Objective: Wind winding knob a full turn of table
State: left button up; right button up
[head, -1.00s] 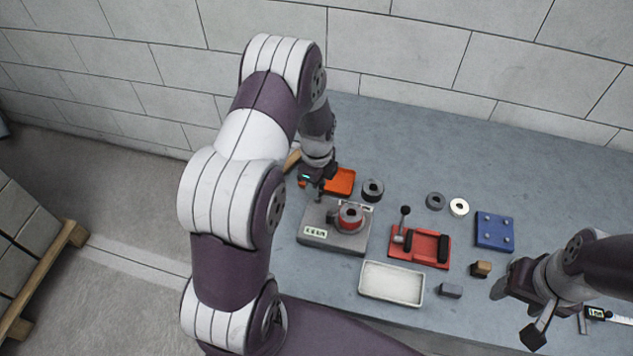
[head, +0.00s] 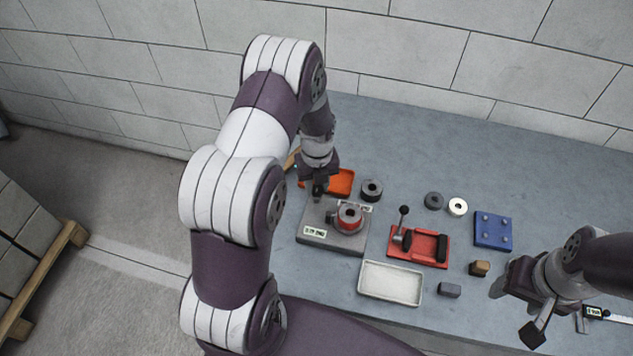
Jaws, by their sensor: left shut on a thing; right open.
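A grey box-shaped unit (head: 333,243) stands on the table (head: 455,165), with a red and grey round part (head: 350,217) on its top and a small light label on its front. My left gripper (head: 319,194) points down at the back left of this unit and is shut on a small part there. That part is mostly hidden by the gripper, and I cannot make out its shape; it may be the winding knob. My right gripper (head: 537,318) is open and empty at the front right, over the table's front edge.
An orange tray (head: 342,183) and a dark ring (head: 371,190) lie behind the unit. Right of it are a red fixture with a lever (head: 419,248), a white tray (head: 390,283), a blue plate (head: 493,231), two rings and small blocks. The table's back is clear.

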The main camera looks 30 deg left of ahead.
aim_at(317, 187)
pick_arm(q)
jog(key=shift+w+r+m, duration=0.1)
jog(key=shift+w+m, duration=0.05)
jog(key=shift+m, duration=0.35)
jog(key=o, duration=1.1)
jog(key=shift+c, duration=0.2)
notch_tip(317, 187, up, 13)
jog(key=b, duration=0.1)
jog(key=shift+f+b, duration=0.2)
jog(key=shift+b, duration=0.15)
